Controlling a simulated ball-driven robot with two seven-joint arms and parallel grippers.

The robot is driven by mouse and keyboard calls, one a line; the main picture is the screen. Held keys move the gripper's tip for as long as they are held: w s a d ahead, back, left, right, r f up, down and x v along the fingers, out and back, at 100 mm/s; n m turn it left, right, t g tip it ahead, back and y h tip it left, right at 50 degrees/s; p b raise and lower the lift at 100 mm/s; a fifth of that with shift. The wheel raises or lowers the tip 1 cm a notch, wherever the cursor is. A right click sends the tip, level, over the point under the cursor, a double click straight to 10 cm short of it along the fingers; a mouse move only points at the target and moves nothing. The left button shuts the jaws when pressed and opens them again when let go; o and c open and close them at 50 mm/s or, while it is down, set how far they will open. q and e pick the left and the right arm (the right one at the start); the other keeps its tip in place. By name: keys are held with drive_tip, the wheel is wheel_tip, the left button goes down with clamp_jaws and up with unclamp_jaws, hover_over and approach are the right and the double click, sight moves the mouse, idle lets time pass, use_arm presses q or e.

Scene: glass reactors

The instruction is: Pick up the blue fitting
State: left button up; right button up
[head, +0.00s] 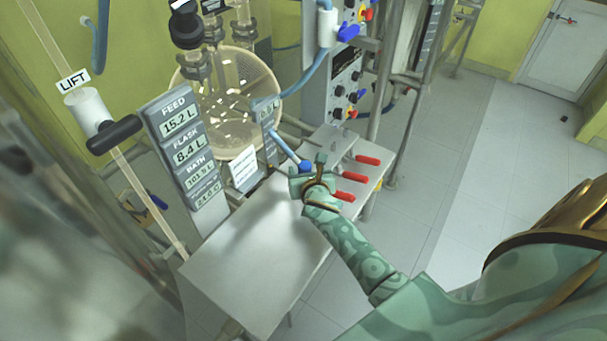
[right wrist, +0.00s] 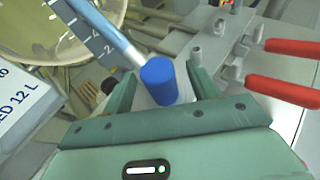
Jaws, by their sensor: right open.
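The blue fitting (head: 305,165) is a small blue cylinder at the end of a pale tube, above the far end of the grey table (head: 255,245). In the right wrist view the blue fitting (right wrist: 160,82) appears between the two green fingers of my right gripper (right wrist: 162,72). The fingers are open, with a gap visible on the right side of the fitting; whether the left finger touches it I cannot tell. In the head view my right gripper (head: 309,172) is right at the fitting and partly hides it. My left gripper is out of view.
Red-handled toggle clamps (head: 368,160) stand just right of the gripper. A round glass flask (head: 218,98) and display panels (head: 185,145) are behind and left. A control box (head: 345,85) stands behind. The near part of the table is bare.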

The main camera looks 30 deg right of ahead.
sight(304, 166)
drive_tip(key=b+x, duration=0.1)
drive_tip(key=x, duration=0.2)
drive_tip(key=shift+w+f, duration=0.15)
drive_tip(key=shift+f, duration=0.1)
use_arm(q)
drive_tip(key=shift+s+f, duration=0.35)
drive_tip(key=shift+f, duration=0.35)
use_arm(e)
drive_tip(key=shift+r, duration=0.15)
drive_tip(key=c, duration=1.2)
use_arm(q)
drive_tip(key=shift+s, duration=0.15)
